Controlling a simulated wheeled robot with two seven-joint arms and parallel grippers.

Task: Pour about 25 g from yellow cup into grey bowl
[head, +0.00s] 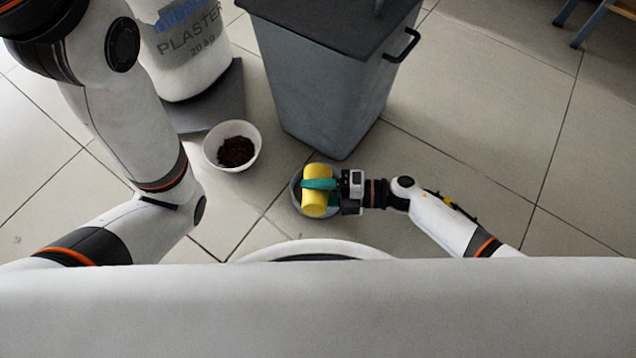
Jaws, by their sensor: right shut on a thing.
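The yellow cup (315,204) is in my right gripper (320,191), whose teal fingers are shut around it. The cup looks tipped on its side over the grey bowl (298,201). Its opening and contents cannot be made out. The bowl is round, and the cup and gripper cover most of it, so its inside is largely hidden. I cannot tell whether anything is flowing, or how far the cup is above the bowl. My left arm is at the left, but its gripper is not in view.
A white bowl (214,150) holding dark brown grains stands to the left. A grey bin (318,95) with a black handle stands behind the grey bowl. A plaster bag (187,65) stands at the upper left.

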